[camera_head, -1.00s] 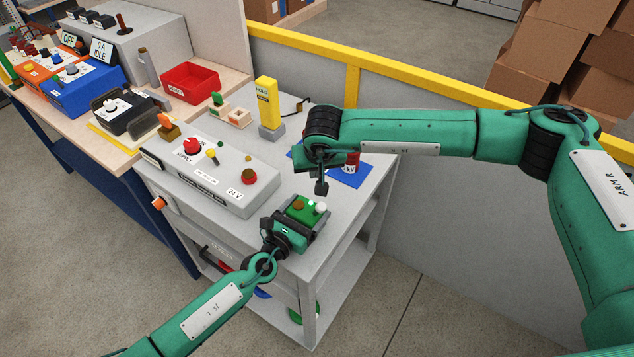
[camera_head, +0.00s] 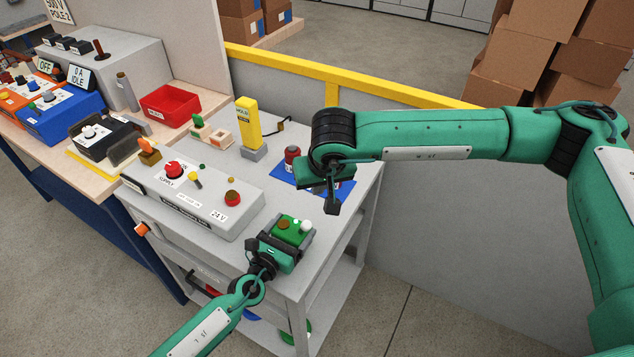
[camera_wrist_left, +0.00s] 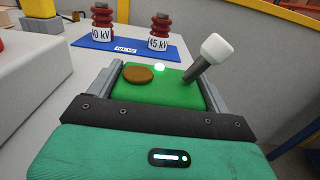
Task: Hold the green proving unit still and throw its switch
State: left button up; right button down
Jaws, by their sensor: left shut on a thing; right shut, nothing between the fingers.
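The green proving unit (camera_head: 289,229) stands on the grey cart top near its front right corner. It has a brown round pad, a small lit lamp and a switch lever with a white knob (camera_head: 306,225). In the left wrist view the unit (camera_wrist_left: 170,95) sits between the fingers, and its lever (camera_wrist_left: 210,58) leans to the right. My left gripper (camera_head: 283,243) is shut on the unit's sides. My right gripper (camera_head: 333,206) is shut and empty, above and to the right of the unit, fingers pointing down, apart from the lever.
A grey supply box (camera_head: 195,196) with a red knob lies left of the unit. Behind are a blue mat (camera_head: 283,174) with red insulators, a yellow tester (camera_head: 247,122) and a yellow rail (camera_head: 290,70). The cart's right edge is close to the unit.

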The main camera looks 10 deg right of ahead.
pick_arm(q)
jog(key=o, duration=1.1)
